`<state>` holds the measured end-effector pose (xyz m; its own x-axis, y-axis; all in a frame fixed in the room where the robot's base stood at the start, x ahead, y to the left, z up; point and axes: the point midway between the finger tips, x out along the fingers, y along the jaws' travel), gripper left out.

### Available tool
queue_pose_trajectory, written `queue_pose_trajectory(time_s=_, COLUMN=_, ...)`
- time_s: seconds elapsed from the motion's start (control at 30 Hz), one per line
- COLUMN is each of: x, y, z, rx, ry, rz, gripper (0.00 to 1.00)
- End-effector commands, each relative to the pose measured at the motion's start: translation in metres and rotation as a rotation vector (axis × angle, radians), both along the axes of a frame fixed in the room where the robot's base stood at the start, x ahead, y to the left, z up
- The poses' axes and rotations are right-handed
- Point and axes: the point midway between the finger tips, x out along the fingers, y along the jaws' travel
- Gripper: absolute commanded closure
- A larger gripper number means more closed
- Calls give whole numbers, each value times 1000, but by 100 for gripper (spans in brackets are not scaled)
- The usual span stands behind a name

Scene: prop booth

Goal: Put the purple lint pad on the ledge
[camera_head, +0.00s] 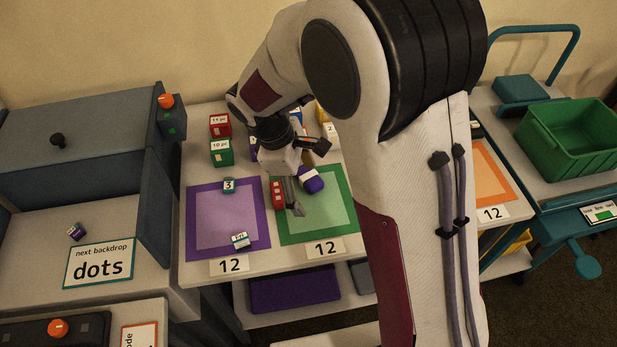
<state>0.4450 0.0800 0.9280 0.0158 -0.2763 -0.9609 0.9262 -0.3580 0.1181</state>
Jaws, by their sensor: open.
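A purple object with a white band (312,180), perhaps the lint pad, sits at the upper edge of the green-bordered mat (345,200). My gripper (291,205) is open, pointing down over the left part of that mat, just left of the purple object. A red block with white marks (278,194) shows beside the fingers; whether it touches them, I cannot tell. A small dark purple piece with a pale face (76,231) lies on the grey surface at the left. Which surface is the ledge is not clear.
A purple-bordered mat (195,225) holds a teal-and-white "3" block (229,186) and another small block (240,240). Red (220,125) and green (221,152) boxes stand behind. A "dots" card (99,262) is at the left. A green crate (570,140) sits on the right cart.

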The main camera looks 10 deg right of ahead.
Motion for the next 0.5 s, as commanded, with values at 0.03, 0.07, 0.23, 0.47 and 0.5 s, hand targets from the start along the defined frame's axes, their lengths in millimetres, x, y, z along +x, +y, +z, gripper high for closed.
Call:
queue_pose_trajectory(time_s=0.03, x=6, y=3, z=-8, rx=-12, ry=14, rz=49, gripper=22)
queue_pose_trajectory(time_s=0.07, x=11, y=4, z=-11, rx=-19, ry=22, rz=81, gripper=22)
queue_pose_trajectory(time_s=0.23, x=34, y=9, z=-28, rx=-58, ry=58, rz=265, gripper=22)
queue_pose_trajectory(time_s=0.47, x=67, y=12, z=-28, rx=-102, ry=75, rz=492, gripper=22)
queue_pose_trajectory(time_s=0.5, x=73, y=12, z=-25, rx=-108, ry=73, rz=530, gripper=22)
